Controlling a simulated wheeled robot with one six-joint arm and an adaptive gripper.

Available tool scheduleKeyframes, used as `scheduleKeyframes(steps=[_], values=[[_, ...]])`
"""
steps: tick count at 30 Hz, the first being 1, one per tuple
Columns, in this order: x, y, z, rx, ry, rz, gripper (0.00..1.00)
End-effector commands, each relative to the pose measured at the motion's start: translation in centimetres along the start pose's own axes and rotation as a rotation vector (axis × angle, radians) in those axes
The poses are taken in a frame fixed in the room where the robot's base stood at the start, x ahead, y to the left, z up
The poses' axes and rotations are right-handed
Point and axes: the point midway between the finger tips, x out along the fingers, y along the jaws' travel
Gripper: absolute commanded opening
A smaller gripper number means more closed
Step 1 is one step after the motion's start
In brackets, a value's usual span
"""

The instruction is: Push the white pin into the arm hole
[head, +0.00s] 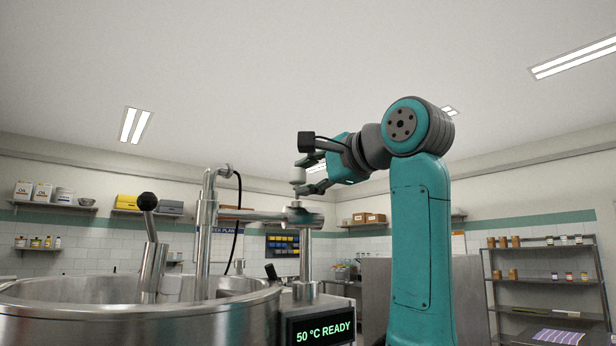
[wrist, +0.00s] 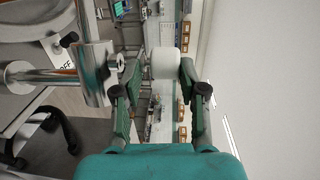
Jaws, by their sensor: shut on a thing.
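The white pin (head: 298,175) shows as a short white cylinder. In the wrist view the pin (wrist: 165,63) lies between the fingers of my gripper (wrist: 160,75), which is shut on it. In the head view my gripper (head: 309,173) holds the pin above the end of the metal swing arm (head: 262,215). That end carries a round metal boss (head: 297,212) on top of a post. The boss (wrist: 97,72) is beside the left finger in the wrist view. The hole's opening is not visible, and I cannot tell whether the pin is lined up with it.
A steel kettle (head: 130,310) with a black-knobbed lever (head: 147,202) stands at lower left. A bent steel pipe (head: 207,230) rises beside the swing arm. A display (head: 322,329) reads "50 °C READY". Shelves (head: 545,280) stand at the back right. The space above the boss is open.

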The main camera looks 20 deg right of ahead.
Motion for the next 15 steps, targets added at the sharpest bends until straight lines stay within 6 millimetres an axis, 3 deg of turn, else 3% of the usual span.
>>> scheduleKeyframes(steps=[15], values=[[0.09, 0.87, -0.02, 0.000, 0.000, 0.000, 0.00]])
